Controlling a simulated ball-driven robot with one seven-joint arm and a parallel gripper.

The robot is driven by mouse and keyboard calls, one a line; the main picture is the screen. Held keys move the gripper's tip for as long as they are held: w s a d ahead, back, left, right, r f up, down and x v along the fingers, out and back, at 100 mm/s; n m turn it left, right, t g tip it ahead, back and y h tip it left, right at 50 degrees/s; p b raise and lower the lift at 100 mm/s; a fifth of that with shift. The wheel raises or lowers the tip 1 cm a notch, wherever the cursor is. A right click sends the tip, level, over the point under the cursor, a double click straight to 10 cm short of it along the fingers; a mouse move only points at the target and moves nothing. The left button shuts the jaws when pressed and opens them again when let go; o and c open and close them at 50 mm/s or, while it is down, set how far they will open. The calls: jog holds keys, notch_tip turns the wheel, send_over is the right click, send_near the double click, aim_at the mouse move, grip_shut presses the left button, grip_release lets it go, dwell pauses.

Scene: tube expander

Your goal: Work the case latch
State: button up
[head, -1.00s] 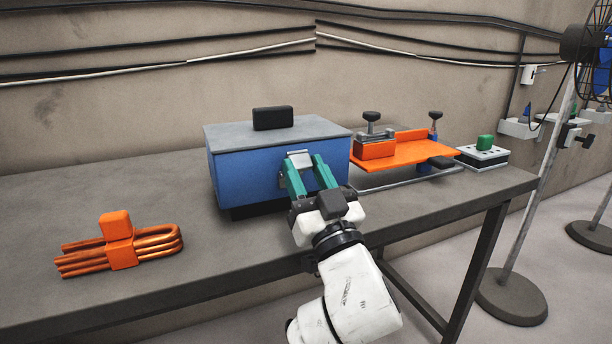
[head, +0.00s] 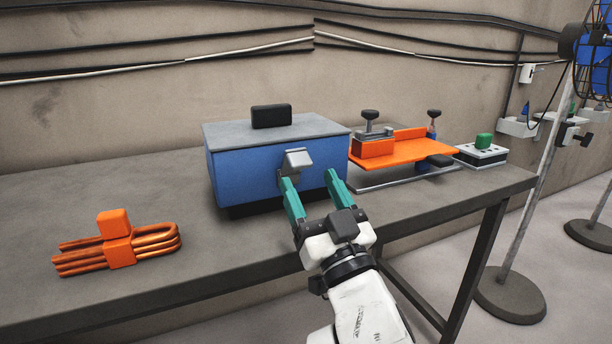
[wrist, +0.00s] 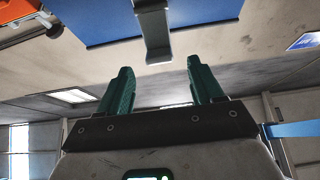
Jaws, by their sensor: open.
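The blue case (head: 245,178) with a grey lid (head: 225,133) and black handle (head: 271,116) stands on the bench. Its silver latch (head: 296,160) is on the front face and tilts outward from it. In the wrist view the latch (wrist: 154,30) hangs off the blue case (wrist: 100,20), ahead of my gripper. My gripper (head: 311,180) is open and empty, its green fingers spread, just in front of and below the latch. The fingers also show in the wrist view (wrist: 162,84), apart from the latch.
Copper tubes with an orange clamp (head: 120,240) lie at the left of the bench (head: 180,210). An orange fixture (head: 420,152) with black knobs stands right of the case, and a box with a green button (head: 483,150) is beyond it. A fan (head: 590,50) is at far right.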

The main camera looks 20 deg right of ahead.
jog(key=b+v, duration=0.1)
jog(key=v, duration=0.6)
jog(key=shift+c, duration=0.5)
